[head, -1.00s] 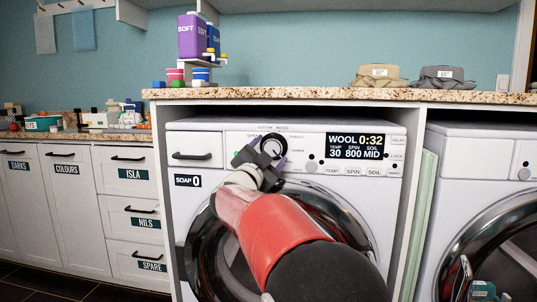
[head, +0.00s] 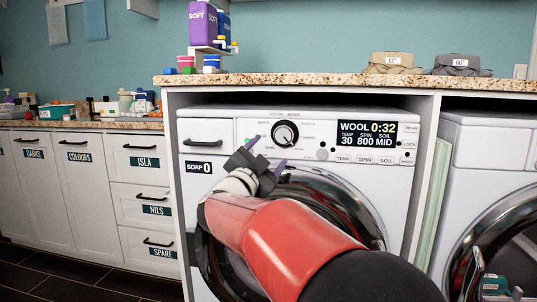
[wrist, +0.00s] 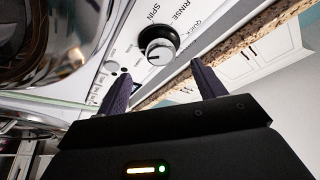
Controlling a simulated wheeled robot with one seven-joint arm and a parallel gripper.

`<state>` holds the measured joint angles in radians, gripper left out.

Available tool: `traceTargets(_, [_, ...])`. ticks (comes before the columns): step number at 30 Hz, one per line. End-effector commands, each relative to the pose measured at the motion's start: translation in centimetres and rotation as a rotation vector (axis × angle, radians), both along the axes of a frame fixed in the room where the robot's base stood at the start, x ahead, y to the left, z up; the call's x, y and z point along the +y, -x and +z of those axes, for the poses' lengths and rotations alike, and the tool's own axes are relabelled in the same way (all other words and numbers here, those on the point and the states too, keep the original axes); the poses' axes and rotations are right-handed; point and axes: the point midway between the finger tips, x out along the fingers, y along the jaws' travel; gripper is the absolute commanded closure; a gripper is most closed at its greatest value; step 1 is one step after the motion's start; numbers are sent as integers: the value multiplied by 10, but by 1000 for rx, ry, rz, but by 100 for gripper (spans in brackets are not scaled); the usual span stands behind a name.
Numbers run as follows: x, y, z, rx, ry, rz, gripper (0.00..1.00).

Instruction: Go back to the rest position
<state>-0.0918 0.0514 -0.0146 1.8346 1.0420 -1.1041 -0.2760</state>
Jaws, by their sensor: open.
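My gripper (head: 267,155) is in front of the washing machine (head: 300,118), just below its programme dial (head: 285,134). Its two purple fingers are spread apart with nothing between them. In the wrist view, the fingers of my gripper (wrist: 158,88) stand apart, and the black dial (wrist: 159,44) lies beyond the gap between them. The fingers look clear of the dial. The display (head: 367,134) reads WOOL 0:32. My red arm reaches up from the lower right and hides part of the round door (head: 360,205).
A speckled countertop (head: 330,80) runs above the machine, with folded caps (head: 395,62) and a purple SOFT bottle (head: 203,22) above it. A second machine (head: 490,150) stands at right. Labelled drawers (head: 140,162) are at left. Open floor (head: 60,270) shows at lower left.

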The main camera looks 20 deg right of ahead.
Motion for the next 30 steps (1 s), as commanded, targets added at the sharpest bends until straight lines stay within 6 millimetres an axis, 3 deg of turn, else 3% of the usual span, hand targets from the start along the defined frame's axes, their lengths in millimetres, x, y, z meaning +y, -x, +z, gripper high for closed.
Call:
traceTargets(11, [8,0,5,24,13,71,31])
traceTargets(17, [59,13,4,201,83,423,31])
traceTargets(20, [93,36,-17,363,126,617,31])
traceTargets(23, [121,70,-50,554,161,778,31])
traceTargets(27, [142,138,-111,868,193,938,31])
traceTargets(30, [143,194,-157,1106,195,998,31])
